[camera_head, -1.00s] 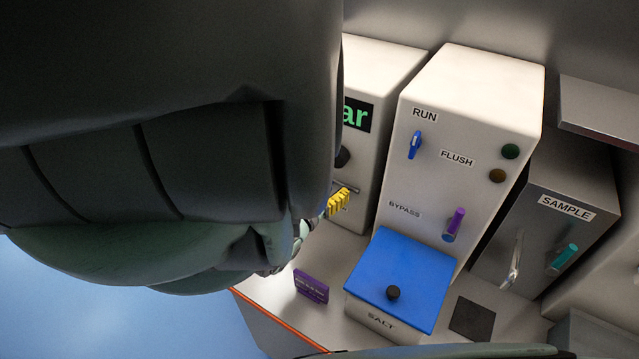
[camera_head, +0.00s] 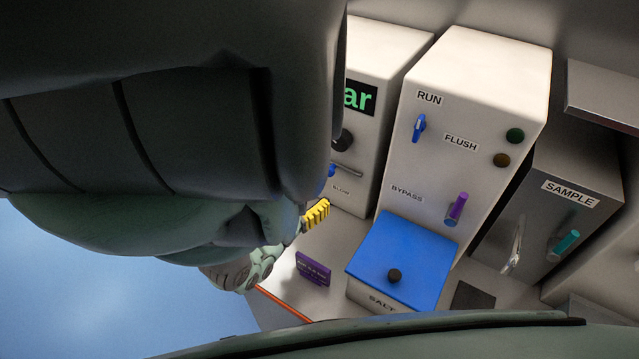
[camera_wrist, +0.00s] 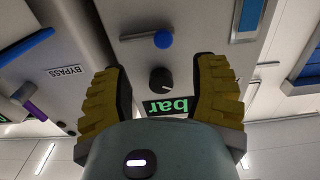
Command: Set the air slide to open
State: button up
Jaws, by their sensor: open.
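A slide with a round blue knob (camera_wrist: 163,40) in a short horizontal slot is on the front of the white unit with the green "bar" display (camera_head: 360,97). I take it for the air slide; its small label is too small to read. In the upside-down wrist view the knob is at the slot's right end; in the head view (camera_head: 332,170) it is at the left end, partly hidden by my arm. My gripper (camera_wrist: 160,90) is open and empty, apart from the knob. One yellow finger (camera_head: 316,215) shows below the slot in the head view.
A black dial (camera_wrist: 161,80) sits between the slide and the display. A purple sign (camera_head: 313,269) stands on the counter below my gripper.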

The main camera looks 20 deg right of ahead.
jog(key=shift+v, duration=1.2)
jog(key=shift+w, duration=0.1)
